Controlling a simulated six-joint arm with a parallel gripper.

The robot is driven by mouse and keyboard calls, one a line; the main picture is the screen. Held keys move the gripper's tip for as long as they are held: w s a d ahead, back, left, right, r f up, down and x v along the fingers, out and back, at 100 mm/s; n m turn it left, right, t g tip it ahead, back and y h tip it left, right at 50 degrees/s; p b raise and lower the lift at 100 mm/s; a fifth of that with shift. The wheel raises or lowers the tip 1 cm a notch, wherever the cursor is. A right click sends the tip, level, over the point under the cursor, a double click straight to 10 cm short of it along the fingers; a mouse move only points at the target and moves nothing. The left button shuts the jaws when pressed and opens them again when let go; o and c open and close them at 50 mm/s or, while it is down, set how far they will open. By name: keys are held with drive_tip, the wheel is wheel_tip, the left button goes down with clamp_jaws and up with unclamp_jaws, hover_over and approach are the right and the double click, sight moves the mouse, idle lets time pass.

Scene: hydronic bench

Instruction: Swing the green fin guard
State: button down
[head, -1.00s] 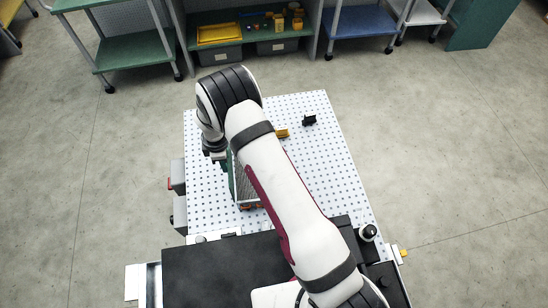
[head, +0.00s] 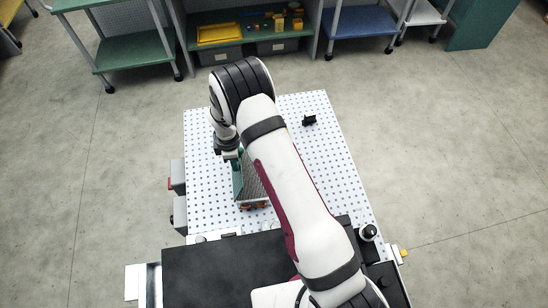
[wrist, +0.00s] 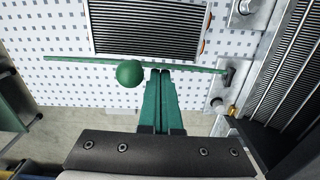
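The green fin guard (wrist: 80,60) shows edge-on in the wrist view as a long thin bar beside the finned block (wrist: 148,25), with a narrow gap between them. A round green knob (wrist: 129,73) sits on the guard, and its right end meets a dark hinge-like bracket (wrist: 228,76). My gripper (wrist: 160,73) has its two green fingers together, just right of the knob, with tips at or very near the guard; contact is unclear. In the head view the guard (head: 237,178) stands along the finned block's left side, below my gripper (head: 231,157). My arm hides part of the block.
The white perforated bench top (head: 206,190) is clear left of the guard. A small black part (head: 309,120) stands toward the far right. Grey boxes (head: 178,178) sit at the left edge. Shelves (head: 250,45) stand beyond the bench.

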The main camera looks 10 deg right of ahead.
drive_tip(key=d, duration=1.1)
drive_tip(key=shift+s+d, duration=0.35)
idle(2.5)
wheel_tip(320, 180, up, 8)
idle(0.8)
drive_tip(key=shift+r, duration=0.1)
drive_tip(key=s+r+m, duration=1.3)
drive_tip(key=s+r, duration=0.1)
drive_tip(key=r, duration=0.4)
drive_tip(key=s+a+r+m+y, duration=0.1)
drive_tip(key=s+a+r+m, duration=0.1)
drive_tip(key=s+m, duration=0.8)
drive_tip(key=s+r, duration=0.1)
drive_tip(key=s, duration=0.3)
drive_tip(key=shift+s+a+y, duration=0.25)
drive_tip(key=shift+s+y, duration=0.15)
